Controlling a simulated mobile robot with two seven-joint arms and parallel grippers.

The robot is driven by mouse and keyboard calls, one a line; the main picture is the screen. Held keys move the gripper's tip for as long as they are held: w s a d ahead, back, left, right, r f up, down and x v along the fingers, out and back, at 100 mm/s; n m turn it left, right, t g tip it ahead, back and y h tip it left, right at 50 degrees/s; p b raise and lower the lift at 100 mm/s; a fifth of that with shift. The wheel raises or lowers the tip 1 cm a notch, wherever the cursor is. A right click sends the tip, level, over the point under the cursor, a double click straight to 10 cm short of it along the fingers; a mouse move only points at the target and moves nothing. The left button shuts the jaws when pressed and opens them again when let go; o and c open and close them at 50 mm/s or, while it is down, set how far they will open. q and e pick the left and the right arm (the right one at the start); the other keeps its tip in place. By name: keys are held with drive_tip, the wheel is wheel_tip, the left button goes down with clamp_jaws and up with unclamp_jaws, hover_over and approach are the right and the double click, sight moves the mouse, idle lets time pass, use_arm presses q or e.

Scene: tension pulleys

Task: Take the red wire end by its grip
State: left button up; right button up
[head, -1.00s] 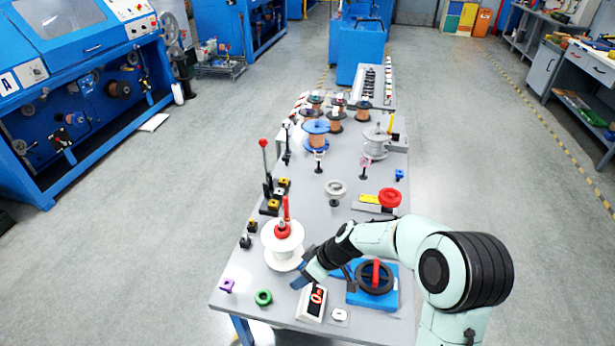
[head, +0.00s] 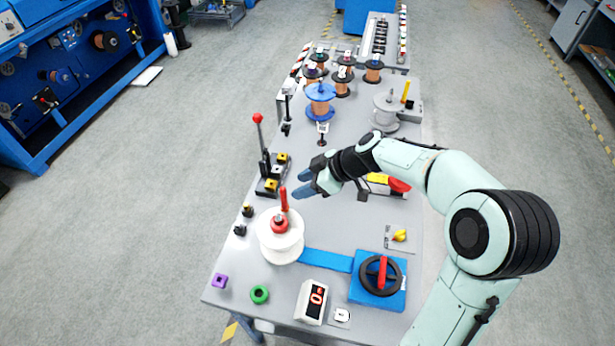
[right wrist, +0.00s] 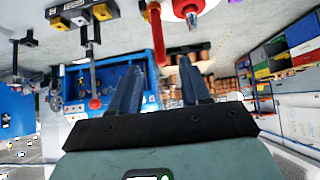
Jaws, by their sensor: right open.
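A white spool (head: 268,247) with a red hub cap (head: 280,224) stands on the near left of the table. A slim upright red stick (head: 284,199) rises at the cap; it may be the red wire end's grip, but I see no wire clearly. In the right wrist view, which is upside down, the red stick (right wrist: 157,36) hangs beside the red cap (right wrist: 186,8). My right gripper (head: 304,183) is open and empty, just beyond and right of the stick, apart from it. Its two blue fingers (right wrist: 156,92) show in the wrist view. My left gripper is out of view.
A red-knobbed lever (head: 258,119) stands left of my right gripper, beside black and yellow blocks (head: 272,185). A blue base with a black handwheel (head: 380,275) and a counter box (head: 313,302) are at the near right. Several copper spools (head: 343,78) stand farther back.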

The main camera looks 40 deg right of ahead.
sight(286, 194)
drive_tip(key=x, duration=0.4)
drive_tip(key=shift+f, duration=0.1)
drive_tip(key=shift+b+x, duration=0.65)
drive_tip(key=shift+x, duration=0.55)
drive_tip(key=shift+w+a+f+b, duration=0.1)
drive_tip(key=shift+a+f+b, duration=0.15)
drive_tip(key=shift+f+b, duration=0.15)
drive_tip(key=shift+w+a+f, duration=0.15)
drive_tip(key=shift+w, duration=0.25)
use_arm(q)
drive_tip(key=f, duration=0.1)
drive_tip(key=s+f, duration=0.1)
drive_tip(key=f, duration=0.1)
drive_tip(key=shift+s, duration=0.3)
use_arm(e)
drive_tip(key=shift+c, duration=0.3)
clamp_jaws()
